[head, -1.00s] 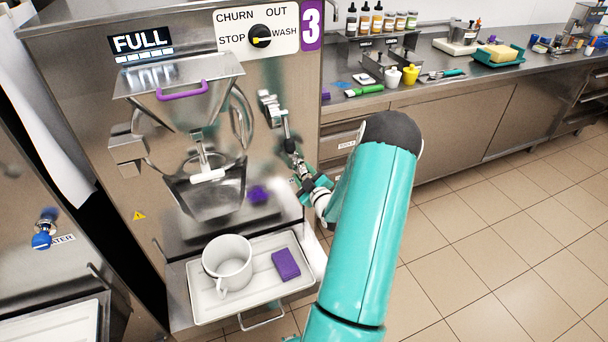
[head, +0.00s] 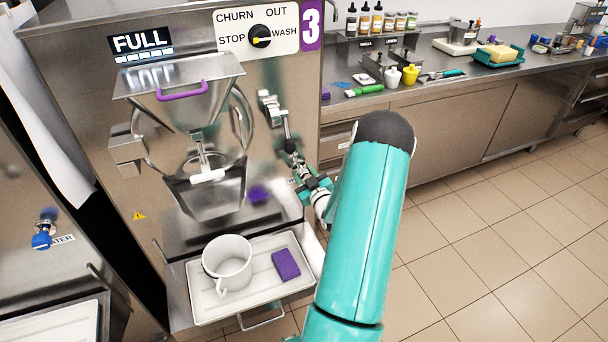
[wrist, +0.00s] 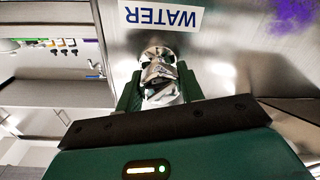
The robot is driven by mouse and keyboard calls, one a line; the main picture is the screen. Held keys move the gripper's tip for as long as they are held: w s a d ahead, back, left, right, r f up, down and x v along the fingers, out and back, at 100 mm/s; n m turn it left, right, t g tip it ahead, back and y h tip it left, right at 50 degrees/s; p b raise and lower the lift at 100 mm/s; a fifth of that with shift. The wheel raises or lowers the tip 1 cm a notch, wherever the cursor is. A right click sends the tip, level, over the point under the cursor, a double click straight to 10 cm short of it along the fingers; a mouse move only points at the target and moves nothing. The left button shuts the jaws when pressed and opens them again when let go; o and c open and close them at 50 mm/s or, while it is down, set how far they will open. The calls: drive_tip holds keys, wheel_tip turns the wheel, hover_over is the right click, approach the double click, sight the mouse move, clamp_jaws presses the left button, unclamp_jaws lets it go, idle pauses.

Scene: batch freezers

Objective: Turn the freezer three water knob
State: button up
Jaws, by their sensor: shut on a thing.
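Freezer three (head: 90,80) stands at the left with a purple 3 label (head: 311,25). My gripper (head: 303,176) is at the lower right of its front panel, below the metal spray handle. In the wrist view my gripper (wrist: 160,88) has its two dark green fingers on either side of the shiny metal water knob (wrist: 155,70) and is shut on it. A WATER label (wrist: 161,16), upside down in this view, is on the steel panel by the knob.
A white tray (head: 205,308) with a white pitcher (head: 228,262) and a purple sponge (head: 286,264) is below the machine's spout. A blue-handled water knob (head: 42,236) is on the neighbouring machine. A steel counter (head: 440,90) runs along the back right. The tiled floor at right is clear.

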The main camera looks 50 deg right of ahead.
drive_tip(key=m, duration=0.4)
drive_tip(key=shift+m, duration=0.4)
drive_tip(key=m, duration=0.4)
drive_tip(key=shift+m, duration=0.3)
drive_tip(key=o, duration=1)
drive_tip(key=shift+s, duration=0.1)
drive_tip(key=v, duration=1.3)
drive_tip(key=shift+s+a+f, duration=0.2)
drive_tip(key=shift+a+f, duration=0.05)
